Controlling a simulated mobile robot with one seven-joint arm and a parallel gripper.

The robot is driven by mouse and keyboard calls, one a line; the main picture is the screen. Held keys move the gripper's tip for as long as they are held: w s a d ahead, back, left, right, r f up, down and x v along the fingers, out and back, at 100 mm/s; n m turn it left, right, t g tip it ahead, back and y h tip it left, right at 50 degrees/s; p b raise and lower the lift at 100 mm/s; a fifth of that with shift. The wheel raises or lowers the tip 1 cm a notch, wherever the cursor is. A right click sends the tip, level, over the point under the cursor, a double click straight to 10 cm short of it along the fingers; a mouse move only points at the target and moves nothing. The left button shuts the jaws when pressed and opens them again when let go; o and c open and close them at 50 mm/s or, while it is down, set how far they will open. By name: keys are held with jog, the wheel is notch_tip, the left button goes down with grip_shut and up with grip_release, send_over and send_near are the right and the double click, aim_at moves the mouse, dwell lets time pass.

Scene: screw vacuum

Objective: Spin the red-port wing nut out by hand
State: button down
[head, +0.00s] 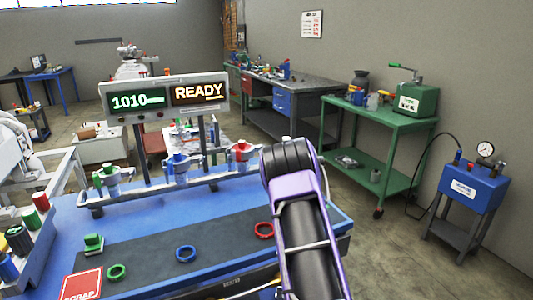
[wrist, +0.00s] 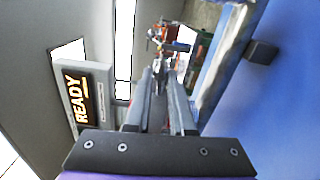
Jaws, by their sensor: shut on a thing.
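The red port (head: 243,152) is at the right end of the grey rail on the blue bench. Its red part (wrist: 184,36) also shows beyond my fingertips in the wrist view. My gripper (wrist: 165,76) has its two long grey fingers close together, shut on the small metallic wing nut (wrist: 172,54) at their tips. The wing's exact seating between the fingers is too small to tell. In the head view my purple and black arm stands just right of the red port, and my gripper is hidden.
The blue port (head: 178,165) and green port (head: 106,176) sit left along the rail. Red (head: 264,230), blue (head: 186,254) and green (head: 117,271) rings lie on the dark mat (head: 220,236). A display (head: 165,98) reading READY stands behind the rail.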

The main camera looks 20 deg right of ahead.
jog(key=shift+r, duration=0.25)
jog(key=c, duration=1)
grip_release()
jog(key=shift+w+f, duration=0.1)
jog(key=shift+f, duration=0.05)
jog(key=s, duration=1.7)
jog(key=shift+s+d, duration=0.25)
